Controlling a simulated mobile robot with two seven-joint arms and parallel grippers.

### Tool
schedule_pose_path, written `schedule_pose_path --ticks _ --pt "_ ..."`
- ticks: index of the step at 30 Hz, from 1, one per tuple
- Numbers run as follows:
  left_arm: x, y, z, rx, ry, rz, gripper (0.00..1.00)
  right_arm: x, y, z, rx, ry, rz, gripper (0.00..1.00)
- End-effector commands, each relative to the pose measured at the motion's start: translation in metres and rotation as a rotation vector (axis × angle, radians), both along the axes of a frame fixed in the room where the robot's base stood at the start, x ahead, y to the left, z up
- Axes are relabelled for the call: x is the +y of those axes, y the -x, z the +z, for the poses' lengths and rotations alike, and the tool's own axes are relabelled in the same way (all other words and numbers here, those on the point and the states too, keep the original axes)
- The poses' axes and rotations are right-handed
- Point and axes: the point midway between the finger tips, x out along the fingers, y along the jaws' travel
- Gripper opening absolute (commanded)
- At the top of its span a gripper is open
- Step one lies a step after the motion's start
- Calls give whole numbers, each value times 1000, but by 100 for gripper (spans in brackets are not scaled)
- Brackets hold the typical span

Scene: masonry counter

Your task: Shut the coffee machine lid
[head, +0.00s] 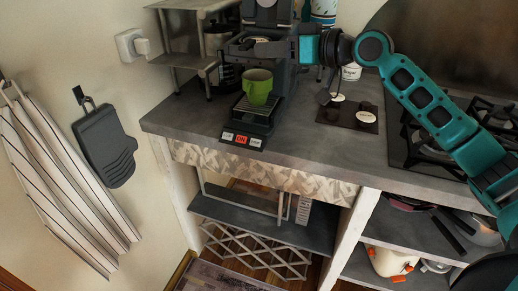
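The dark coffee machine (285,78) stands at the back of the counter. Its lid (268,12) is raised upright at the top edge of the head view, partly cut off. The open top, with a dark compartment, shows in front of it. A green cup (258,87) stands on the machine's drip grate. My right gripper (308,46) is at the machine's upper right side, below the raised lid. My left gripper is not in view.
A metal shelf rack (182,60) stands left of the machine. A dark tray (350,115) with small containers lies to the right, and the stove (425,150) is farther right. The front counter strip (300,158) is clear. Mitt and towel hang on the left wall.

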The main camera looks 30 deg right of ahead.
Motion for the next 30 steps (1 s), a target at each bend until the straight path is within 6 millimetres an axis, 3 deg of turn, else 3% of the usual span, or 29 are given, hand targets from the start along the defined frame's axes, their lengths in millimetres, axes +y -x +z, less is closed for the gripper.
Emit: schedule_pose_path --ticks 14,30 --pt "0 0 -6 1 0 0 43 16 1 -97 56 37 -54 35" --pt "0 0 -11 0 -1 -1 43 38 25 -200 115 91 -111 35"
